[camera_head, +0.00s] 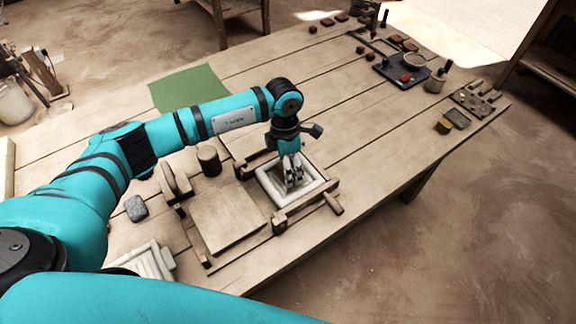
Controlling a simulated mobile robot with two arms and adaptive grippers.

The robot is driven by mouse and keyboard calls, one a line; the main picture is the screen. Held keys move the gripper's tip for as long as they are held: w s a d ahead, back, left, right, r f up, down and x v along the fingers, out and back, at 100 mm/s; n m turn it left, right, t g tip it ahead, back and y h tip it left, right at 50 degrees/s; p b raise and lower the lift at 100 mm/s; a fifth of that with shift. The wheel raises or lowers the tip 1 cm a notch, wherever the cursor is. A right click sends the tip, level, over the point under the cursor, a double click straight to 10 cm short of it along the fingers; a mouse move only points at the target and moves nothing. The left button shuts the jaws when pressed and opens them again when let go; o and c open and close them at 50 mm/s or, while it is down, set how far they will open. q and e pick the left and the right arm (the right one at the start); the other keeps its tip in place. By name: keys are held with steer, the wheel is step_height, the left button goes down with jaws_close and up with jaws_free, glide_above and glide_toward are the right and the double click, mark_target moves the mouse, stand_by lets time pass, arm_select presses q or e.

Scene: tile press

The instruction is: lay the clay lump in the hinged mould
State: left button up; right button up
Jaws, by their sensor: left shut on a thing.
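The hinged mould is a wooden press on the table, with a pale square frame (266,187) in its bed and a flat wooden board (228,215) lying to its left. My left gripper (293,183) points down inside the pale frame, with its fingers shut. What it holds is small and mostly hidden between the fingers; I take it to be the clay lump. I cannot tell whether it touches the mould's floor. My right gripper is out of view.
A grey block (135,208) and a dark cylinder (208,160) stand left of the press. A green mat (188,88) lies behind my left arm. A dark tray (391,70), a cup (435,84) and several reddish pieces are at the far end.

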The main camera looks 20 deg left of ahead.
arm_select(q)
steer(key=o, duration=1.5)
steer(key=r, duration=0.8)
steer(key=w+a+r, duration=0.1)
steer(key=r, duration=0.3)
steer(key=shift+w, duration=0.1)
